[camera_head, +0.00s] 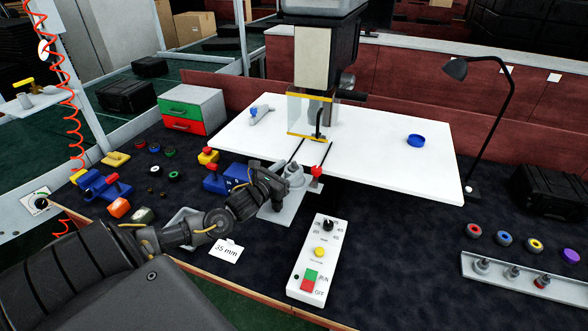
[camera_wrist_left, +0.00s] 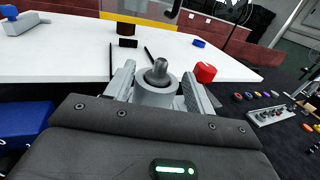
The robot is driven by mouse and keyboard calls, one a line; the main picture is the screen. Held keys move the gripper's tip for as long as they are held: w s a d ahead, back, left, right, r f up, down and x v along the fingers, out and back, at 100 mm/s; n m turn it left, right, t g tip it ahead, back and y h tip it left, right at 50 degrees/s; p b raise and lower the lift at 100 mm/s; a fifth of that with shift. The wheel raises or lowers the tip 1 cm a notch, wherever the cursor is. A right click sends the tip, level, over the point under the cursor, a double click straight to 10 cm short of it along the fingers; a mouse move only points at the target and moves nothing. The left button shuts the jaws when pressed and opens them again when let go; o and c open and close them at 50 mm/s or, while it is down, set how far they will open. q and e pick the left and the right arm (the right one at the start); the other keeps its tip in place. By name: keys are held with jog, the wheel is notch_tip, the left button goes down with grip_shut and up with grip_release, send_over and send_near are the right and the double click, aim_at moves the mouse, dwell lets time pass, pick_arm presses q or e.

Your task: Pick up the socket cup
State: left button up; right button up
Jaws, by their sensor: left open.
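A grey round cup-like piece with a darker grey stub rising from it, which I take for the socket cup, stands upright in the left wrist view (camera_wrist_left: 157,92). In the head view it shows at the front edge of the white table (camera_head: 294,172). My left gripper (camera_head: 282,188) reaches it from the left. In the left wrist view the two ridged grey fingers of my left gripper (camera_wrist_left: 158,86) are apart, one on each side of the cup. I cannot tell whether they touch it. The lower part of the cup is hidden by the gripper body. My right gripper is not in view.
A red-topped piece (camera_head: 317,171) stands close to the cup's right. Behind is a drill-press-like machine (camera_head: 316,60) with a clear guard. A control box (camera_head: 318,258) lies in front. A blue ring (camera_head: 416,140) is on the white table (camera_head: 375,145); a lamp (camera_head: 490,110) stands at right.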

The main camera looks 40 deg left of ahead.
aim_at(292, 166)
pick_arm(q)
jog(key=shift+w+p, duration=0.3)
jog(key=shift+w, duration=1.25)
jog(key=shift+c, duration=0.2)
jog(key=c, duration=0.9)
jog(key=shift+c, duration=1)
jog(key=shift+r, duration=0.15)
